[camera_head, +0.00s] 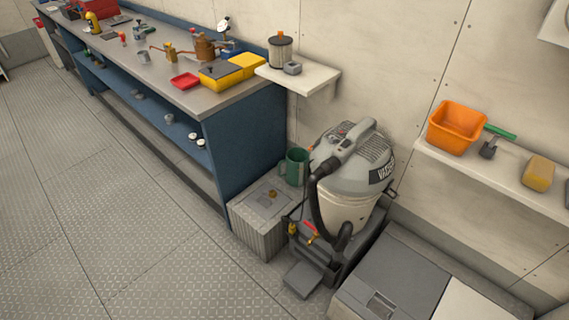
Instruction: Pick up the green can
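A green can (296,166) with what looks like a handle on its left side stands upright on top of a grey ribbed box (248,208). It is at the box's back right corner, close to the vacuum. The vacuum hides part of its right side. My gripper is not in the head view, so its state does not show.
A grey vacuum (345,200) with a black hose stands right of the can. The blue workbench (245,140) is to its left, and a small wall shelf (318,78) juts out above. A grey chest (390,275) stands in front right. The metal floor (130,230) at left is clear.

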